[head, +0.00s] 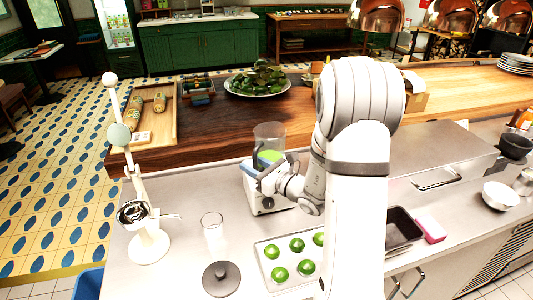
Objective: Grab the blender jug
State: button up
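The blender jug (269,132) is clear, with green contents in its lower part. It stands upright on the white blender base (263,203) near the back of the steel counter. My gripper (268,172) is at the lower part of the jug, with its grey fingers in front of and beside the green contents. My wrist and fingers hide part of the jug's lower right side and the base. I cannot tell whether the fingers touch the jug or have closed on it.
A clear glass (212,228), a dark round lid (221,278) and a tray (262,252) of green halved fruits stand in front of the blender. A white citrus press (148,243) is at the left. A raised wooden counter (220,136) runs behind.

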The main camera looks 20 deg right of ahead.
jog(key=shift+x, duration=0.8)
jog(key=shift+c, duration=0.4)
grip_shut()
